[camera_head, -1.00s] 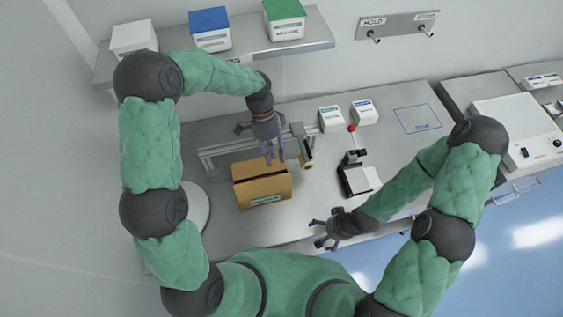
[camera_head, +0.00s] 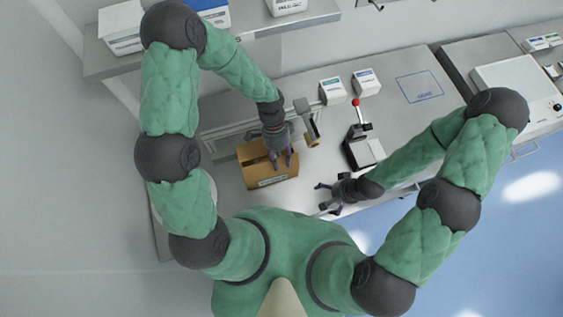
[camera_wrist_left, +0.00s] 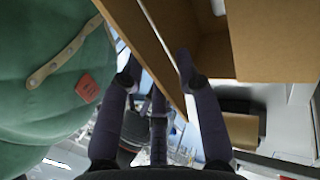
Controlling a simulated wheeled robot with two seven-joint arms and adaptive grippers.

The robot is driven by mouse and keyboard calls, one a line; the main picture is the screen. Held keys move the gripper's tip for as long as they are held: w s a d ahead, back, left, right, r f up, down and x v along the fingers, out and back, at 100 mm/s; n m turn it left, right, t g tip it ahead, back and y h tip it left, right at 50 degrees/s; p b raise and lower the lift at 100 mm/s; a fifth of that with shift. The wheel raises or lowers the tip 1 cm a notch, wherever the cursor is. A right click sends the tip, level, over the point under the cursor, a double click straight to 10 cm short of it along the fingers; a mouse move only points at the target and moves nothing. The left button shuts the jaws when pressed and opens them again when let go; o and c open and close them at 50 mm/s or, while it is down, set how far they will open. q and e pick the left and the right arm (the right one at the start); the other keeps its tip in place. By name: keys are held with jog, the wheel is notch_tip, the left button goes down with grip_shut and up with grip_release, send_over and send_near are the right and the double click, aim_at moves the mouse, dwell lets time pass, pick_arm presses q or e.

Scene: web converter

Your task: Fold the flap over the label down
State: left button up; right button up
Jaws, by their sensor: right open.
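The brown cardboard box (camera_head: 256,173) sits on the bench with a label (camera_head: 271,182) on its near side. A dark opening shows in its top. My left gripper (camera_head: 282,163) is over the right part of the box, fingers pointing down. In the left wrist view, its fingers (camera_wrist_left: 160,95) are spread, with a cardboard panel (camera_wrist_left: 150,35) running between them; I cannot tell whether they touch it or whether it is the label flap. The box's inside (camera_wrist_left: 205,40) shows beyond. My right gripper (camera_head: 328,197) is open and empty near the bench's front edge.
A stamp-like device with a red-knobbed lever (camera_head: 356,103) stands right of the box. A metal frame (camera_head: 220,133) stands behind the box. Two small white cartons (camera_head: 333,91) stand further back.

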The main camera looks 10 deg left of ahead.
pick_arm(q)
jog(key=shift+x, duration=1.05)
grip_shut()
pick_arm(e)
jog(key=shift+r, duration=0.1)
